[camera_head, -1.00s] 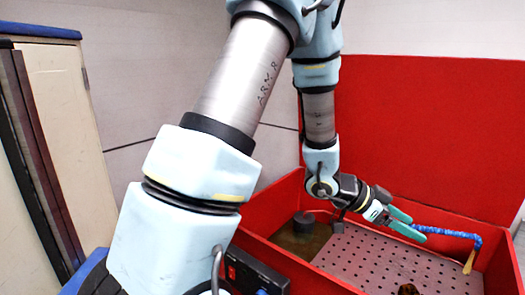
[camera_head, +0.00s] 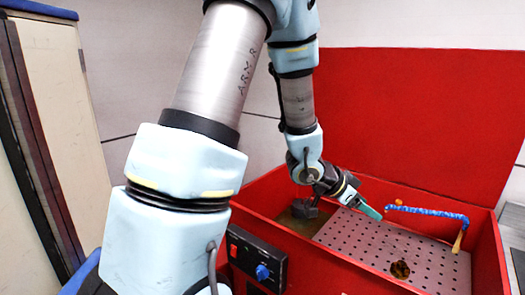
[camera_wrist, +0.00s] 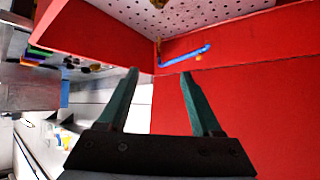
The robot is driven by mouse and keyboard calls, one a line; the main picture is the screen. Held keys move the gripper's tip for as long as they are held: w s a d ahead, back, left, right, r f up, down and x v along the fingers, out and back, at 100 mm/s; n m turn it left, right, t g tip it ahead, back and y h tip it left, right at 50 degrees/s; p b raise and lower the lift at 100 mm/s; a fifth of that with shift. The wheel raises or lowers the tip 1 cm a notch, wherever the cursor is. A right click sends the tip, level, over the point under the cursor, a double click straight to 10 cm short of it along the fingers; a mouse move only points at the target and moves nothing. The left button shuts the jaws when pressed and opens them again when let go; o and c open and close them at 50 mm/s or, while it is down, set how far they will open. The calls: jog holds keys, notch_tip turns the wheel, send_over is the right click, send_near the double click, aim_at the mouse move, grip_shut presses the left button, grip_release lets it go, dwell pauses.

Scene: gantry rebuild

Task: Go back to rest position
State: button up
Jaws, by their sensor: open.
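My gripper (camera_head: 374,211) has green fingers and hangs over the perforated plate of the red bin, near its back wall. In the wrist view my gripper (camera_wrist: 160,78) shows its two fingers apart with nothing between them. My arm reaches from the upper middle of the head view down to the gripper.
The red bin (camera_head: 335,268) holds a grey perforated plate (camera_head: 430,268) with a dark round hole (camera_head: 400,269). A blue hose (camera_head: 428,212) runs along the back. A control box (camera_head: 257,262) is on the bin's front. A cabinet (camera_head: 62,110) stands at left.

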jog(key=w+a+f+n+t+y+b, duration=0.1)
jog(key=w+a+f+n+y+b, duration=0.15)
jog(key=a, duration=0.45)
jog(key=w+a+f+n+t+y+b, duration=0.1)
jog(key=a+f+n+y+b, duration=0.15)
jog(key=a, duration=0.45)
jog(key=w+a+f+n+t+y+b, duration=0.1)
jog(key=w+a+f+n+y+b, duration=0.15)
jog(key=a, duration=0.55)
jog(key=s+a+f+n+g+y+b, duration=0.2)
jog(key=s+a+f+n+g+b, duration=0.1)
jog(key=s+a+n, duration=0.4)
jog(key=s+a+g, duration=0.1)
jog(key=s+a, duration=0.2)
jog(key=s, duration=0.1)
jog(key=shift+a+f+b, duration=0.15)
jog(key=shift+f+b, duration=0.1)
jog(key=shift+b, duration=0.15)
